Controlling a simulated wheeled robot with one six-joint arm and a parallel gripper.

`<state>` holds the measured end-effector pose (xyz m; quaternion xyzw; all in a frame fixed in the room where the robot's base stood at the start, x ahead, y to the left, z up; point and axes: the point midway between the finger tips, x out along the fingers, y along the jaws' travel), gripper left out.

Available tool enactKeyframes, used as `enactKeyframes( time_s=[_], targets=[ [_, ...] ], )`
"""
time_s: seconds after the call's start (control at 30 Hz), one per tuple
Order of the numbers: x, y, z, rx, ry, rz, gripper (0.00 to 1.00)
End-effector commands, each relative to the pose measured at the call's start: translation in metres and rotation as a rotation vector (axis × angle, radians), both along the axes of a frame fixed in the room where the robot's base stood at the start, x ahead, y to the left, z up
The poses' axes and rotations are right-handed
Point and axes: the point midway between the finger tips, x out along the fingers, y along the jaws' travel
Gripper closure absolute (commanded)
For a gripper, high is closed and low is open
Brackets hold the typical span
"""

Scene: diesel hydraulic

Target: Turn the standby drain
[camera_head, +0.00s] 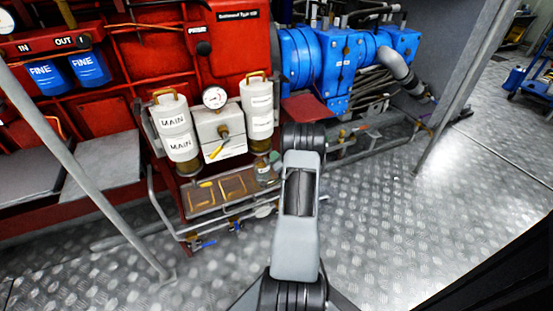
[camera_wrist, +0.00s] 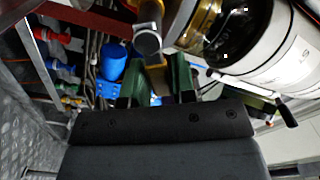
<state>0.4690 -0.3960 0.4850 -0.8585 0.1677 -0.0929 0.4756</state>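The standby canister (camera_head: 258,105) is a white cylinder with a label. It stands right of the gauge, with a brass bowl (camera_head: 262,144) below it. In the wrist view, the white canister (camera_wrist: 285,50) and its brass bowl (camera_wrist: 197,27) are large at top right. A grey round-ended brass piece (camera_wrist: 148,41), apparently the drain, is beside the bowl; its brass stem (camera_wrist: 156,80) runs down between my green fingers. My gripper (camera_wrist: 157,75) has its fingers a narrow gap apart around that stem. Whether they press on it is unclear.
The main canister (camera_head: 174,128) stands left of the gauge (camera_head: 214,97) and a yellow handle (camera_head: 215,149). A brown tray (camera_head: 215,192) with a pipe rail lies below. The blue pump (camera_head: 335,62) is behind right. Chequered floor is free at right.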

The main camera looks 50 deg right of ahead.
Motion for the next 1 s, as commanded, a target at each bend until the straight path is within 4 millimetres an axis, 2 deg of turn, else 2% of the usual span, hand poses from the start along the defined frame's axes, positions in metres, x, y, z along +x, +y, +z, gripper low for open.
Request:
enactKeyframes(
  time_s=[0.03, 0.23, 0.57, 1.0],
  targets=[
    [0.0, 0.0, 0.0, 0.0, 0.0, 0.0, 0.8],
    [0.0, 0.0, 0.0, 0.0, 0.0, 0.0, 0.99],
    [-0.001, -0.001, -0.002, 0.043, -0.017, -0.001, 1.0],
    [-0.002, -0.006, -0.014, 0.319, -0.129, -0.001, 1.0]
  ],
)
